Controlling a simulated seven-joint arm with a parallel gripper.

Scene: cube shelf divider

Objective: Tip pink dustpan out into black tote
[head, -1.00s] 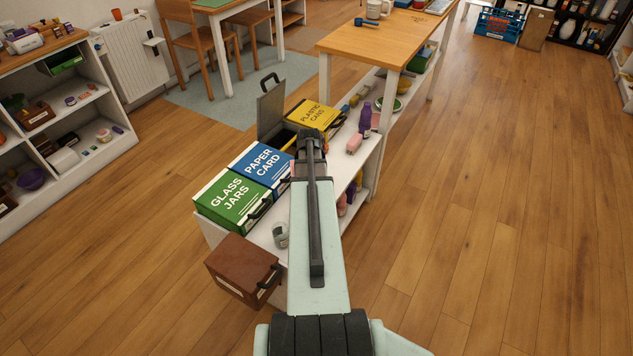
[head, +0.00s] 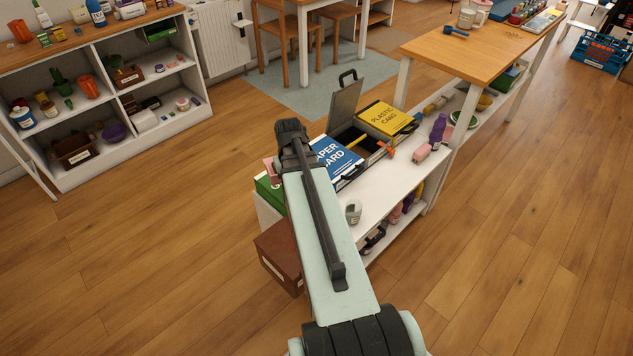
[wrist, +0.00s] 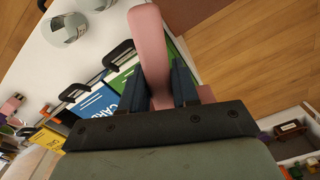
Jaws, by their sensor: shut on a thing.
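My gripper (wrist: 158,88) is shut on the pink dustpan (wrist: 150,40) in the wrist view. Its pink part runs up between the two dark fingers, and more pink shows at the right behind the gripper mount. In the head view only a small pink piece (head: 269,168) shows left of my arm, above the green bin; the fingers are hidden. The black tote is likely the dark open bin between the blue and yellow bins, with its grey lid (head: 345,106) raised. My gripper is left of it. I cannot see what the pan holds.
A blue bin (head: 335,156), a yellow bin (head: 388,118) and a mostly hidden green bin (head: 268,193) share the white shelf top (head: 390,185). A brown box (head: 278,257) is at the shelf's near end.

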